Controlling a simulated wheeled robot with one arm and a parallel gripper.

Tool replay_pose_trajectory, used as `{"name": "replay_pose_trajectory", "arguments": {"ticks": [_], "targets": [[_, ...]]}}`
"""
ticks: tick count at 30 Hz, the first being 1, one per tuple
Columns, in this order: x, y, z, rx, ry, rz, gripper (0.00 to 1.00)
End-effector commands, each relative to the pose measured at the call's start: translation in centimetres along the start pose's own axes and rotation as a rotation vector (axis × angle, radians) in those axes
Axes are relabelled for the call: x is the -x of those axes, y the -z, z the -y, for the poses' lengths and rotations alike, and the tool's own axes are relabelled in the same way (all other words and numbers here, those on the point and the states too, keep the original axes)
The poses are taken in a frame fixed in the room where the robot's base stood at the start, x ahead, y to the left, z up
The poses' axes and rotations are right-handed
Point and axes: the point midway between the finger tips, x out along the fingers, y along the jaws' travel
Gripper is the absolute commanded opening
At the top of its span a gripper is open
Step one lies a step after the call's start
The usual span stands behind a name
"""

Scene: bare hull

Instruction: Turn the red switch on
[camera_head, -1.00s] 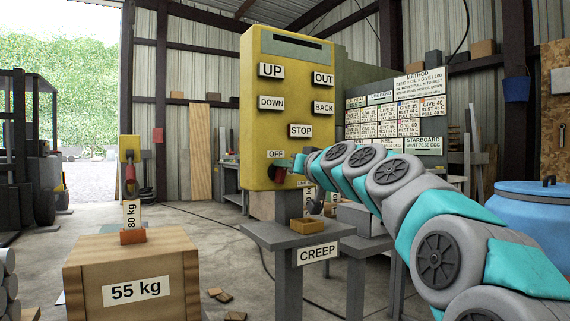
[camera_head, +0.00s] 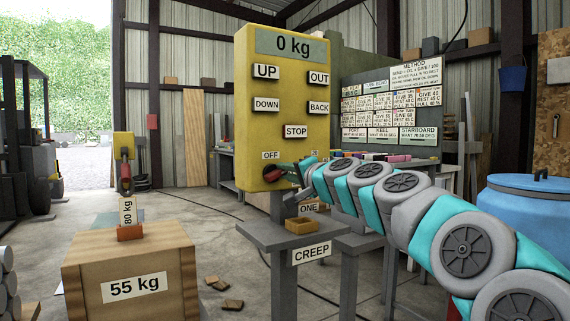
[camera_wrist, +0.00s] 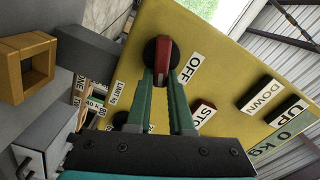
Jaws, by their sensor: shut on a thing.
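The red switch (camera_head: 272,174) is a red handle on a dark round base, low on the front of the yellow control box (camera_head: 250,120), under the OFF label (camera_head: 270,155). In the wrist view the red handle (camera_wrist: 163,56) lies between my gripper's two green fingers, with the OFF label beside it. My gripper (camera_wrist: 162,76) is shut on the handle. It also shows in the head view (camera_head: 290,170), at the box's lower right side. The box's display (camera_head: 292,45) is lit and reads 0 kg.
A grey pedestal shelf (camera_head: 275,238) labelled CREEP, with a small wooden tray (camera_head: 302,225), stands below the box. A wooden crate (camera_head: 90,260) marked 55 kg is at left, with a hook and 80 kg tag above. A blue drum (camera_head: 520,235) stands at right.

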Motion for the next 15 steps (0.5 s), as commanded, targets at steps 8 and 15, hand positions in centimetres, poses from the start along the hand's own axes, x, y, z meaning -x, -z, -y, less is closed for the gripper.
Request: {"name": "replay_pose_trajectory", "arguments": {"ticks": [8, 15], "targets": [[0.01, 0.04, -0.26, -0.22, 0.0, 0.0, 0.0], [0.05, 0.03, -0.53, -0.34, 0.001, -0.002, 0.0]]}}
